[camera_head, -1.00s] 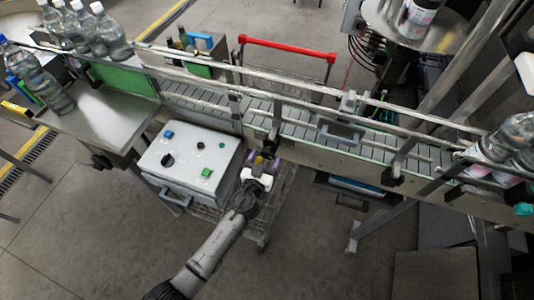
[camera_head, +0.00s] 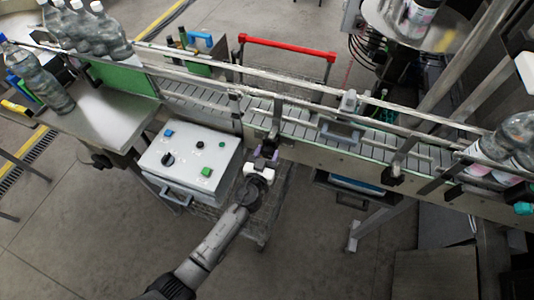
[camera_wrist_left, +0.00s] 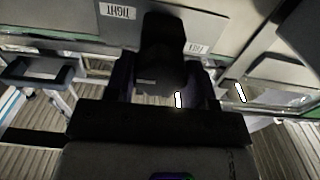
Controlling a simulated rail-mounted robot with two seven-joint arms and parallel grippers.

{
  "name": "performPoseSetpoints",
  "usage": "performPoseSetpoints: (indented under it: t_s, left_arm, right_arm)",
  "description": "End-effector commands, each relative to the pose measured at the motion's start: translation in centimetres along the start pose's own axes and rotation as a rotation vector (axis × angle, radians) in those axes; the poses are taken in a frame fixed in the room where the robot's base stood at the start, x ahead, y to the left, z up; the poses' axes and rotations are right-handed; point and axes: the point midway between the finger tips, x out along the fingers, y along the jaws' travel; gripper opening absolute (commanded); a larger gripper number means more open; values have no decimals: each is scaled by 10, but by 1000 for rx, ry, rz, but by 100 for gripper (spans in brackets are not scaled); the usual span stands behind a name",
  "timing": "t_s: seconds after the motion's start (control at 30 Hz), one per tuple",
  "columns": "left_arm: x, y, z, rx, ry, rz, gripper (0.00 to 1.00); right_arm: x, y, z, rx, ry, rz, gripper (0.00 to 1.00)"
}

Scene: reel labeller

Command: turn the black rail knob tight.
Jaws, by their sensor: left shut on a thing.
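The black rail knob (camera_wrist_left: 162,48) stands in the middle of the left wrist view, between the two dark fingers of my left gripper (camera_wrist_left: 162,84). The gripper is shut on it. A white label reading TIGHT (camera_wrist_left: 117,12), upside down in this view, is on the panel beside the knob; a second, smaller label (camera_wrist_left: 195,47) is too blurred to read. In the head view my left gripper (camera_head: 265,153) is at the near side of the conveyor (camera_head: 300,131), below its guide rail. The knob is hard to make out there. My right gripper is not in view.
A white control box (camera_head: 190,160) with knobs and buttons stands just left of my left gripper. Plastic bottles (camera_head: 92,32) stand at the far left, and more bottles (camera_head: 510,145) at the right. A red-handled cart (camera_head: 288,46) is behind the conveyor.

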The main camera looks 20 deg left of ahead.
Motion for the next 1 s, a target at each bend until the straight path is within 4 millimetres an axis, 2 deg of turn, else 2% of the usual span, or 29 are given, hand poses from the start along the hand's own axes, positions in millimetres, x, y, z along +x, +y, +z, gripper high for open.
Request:
performPoseSetpoints:
  t_s: [0.03, 0.1, 0.47, 1.0]
  left_arm:
    - [0, 0, 0, 0, 0, 0, 33]
    - [0, 0, 0, 0, 0, 0, 26]
    - [0, 0, 1, 76, 1, 0, 26]
    - [0, 0, 0, 551, 2, 0, 26]
  right_arm:
    - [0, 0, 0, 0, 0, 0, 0]
    - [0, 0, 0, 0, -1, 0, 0]
    - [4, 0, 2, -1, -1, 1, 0]
    - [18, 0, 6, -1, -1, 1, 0]
